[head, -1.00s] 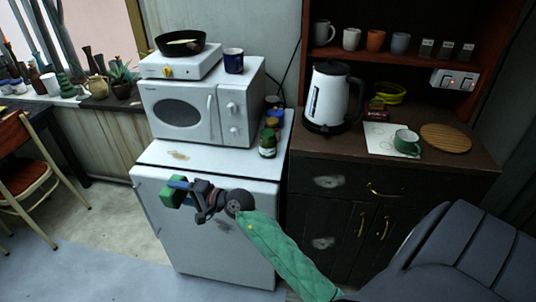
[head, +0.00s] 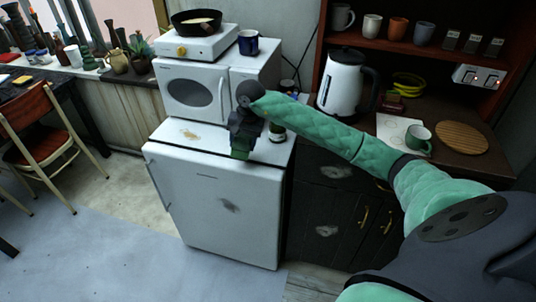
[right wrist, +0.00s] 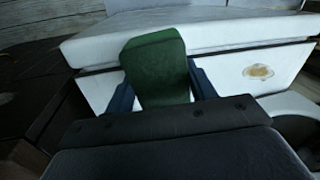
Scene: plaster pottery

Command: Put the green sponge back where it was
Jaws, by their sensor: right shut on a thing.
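The green sponge (head: 241,154) is held in my right gripper (head: 242,143), near the front edge of the white fridge's top (head: 212,138) in the head view. In the right wrist view the sponge (right wrist: 156,68) stands out between the two blue fingers (right wrist: 162,90), which are shut on it. The arm and gripper hide part of the sponge in the head view. I cannot tell whether the sponge touches the fridge top. My left gripper is not in view.
A white microwave (head: 195,90) stands behind on the fridge, with a hotplate and pan above. A jar (head: 277,133) stands right of the gripper, partly hidden by my arm. A white kettle (head: 343,82) and a green mug (head: 418,139) stand on the dark cabinet.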

